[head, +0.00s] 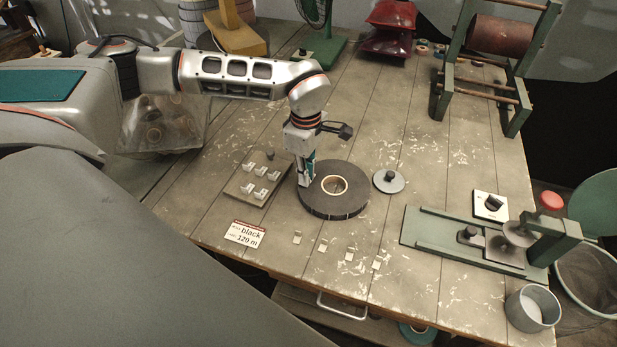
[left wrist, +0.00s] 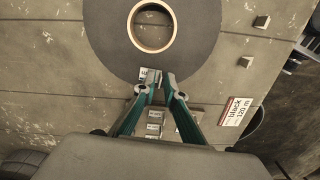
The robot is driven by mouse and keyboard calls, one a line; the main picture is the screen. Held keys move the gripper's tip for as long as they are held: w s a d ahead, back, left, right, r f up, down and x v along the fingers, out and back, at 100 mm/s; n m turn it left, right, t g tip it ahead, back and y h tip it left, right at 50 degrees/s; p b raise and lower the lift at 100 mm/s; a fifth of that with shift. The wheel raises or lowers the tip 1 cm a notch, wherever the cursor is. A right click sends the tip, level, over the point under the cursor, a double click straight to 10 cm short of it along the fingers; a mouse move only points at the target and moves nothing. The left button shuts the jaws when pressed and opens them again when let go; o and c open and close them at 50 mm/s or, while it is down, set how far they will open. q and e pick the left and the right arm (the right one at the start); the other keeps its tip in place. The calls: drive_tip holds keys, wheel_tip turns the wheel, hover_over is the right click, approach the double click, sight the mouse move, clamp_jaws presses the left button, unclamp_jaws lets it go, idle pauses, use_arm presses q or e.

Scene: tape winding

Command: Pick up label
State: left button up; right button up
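My left gripper (head: 306,184) points down at the left edge of a dark flat roll (head: 335,205) with a tan core ring. In the left wrist view its fingertips (left wrist: 160,80) are close together, with a small pale label (left wrist: 144,74) with a dark mark at them. The label looks held between the tips, over or against the roll's edge; exact contact is unclear. Several white labels (head: 261,171) stand on a small board (head: 238,186) left of the roll. Some also show below the fingers in the left wrist view (left wrist: 154,114). My right gripper is out of view.
A sign reading "black 120 m" (head: 244,234) lies near the table's front edge. Several small tabs (head: 323,245) lie in front of the roll. A grey disc with a knob (head: 388,181) is right of it. A green fixture (head: 470,242) and grey cup (head: 532,308) stand farther right.

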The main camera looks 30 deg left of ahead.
use_arm(q)
clamp_jaws()
drive_tip(key=shift+r, duration=0.2)
wheel_tip(320, 180, up, 20)
drive_tip(key=p, duration=0.1)
idle(0.4)
drive_tip(key=shift+f, duration=0.1)
idle(0.4)
drive_tip(key=shift+r+p, duration=0.4)
drive_tip(key=shift+p, duration=0.15)
drive_tip(key=shift+r+p, duration=0.45)
drive_tip(key=shift+p, duration=0.15)
drive_tip(key=shift+r+p, duration=0.3)
drive_tip(key=shift+p, duration=0.05)
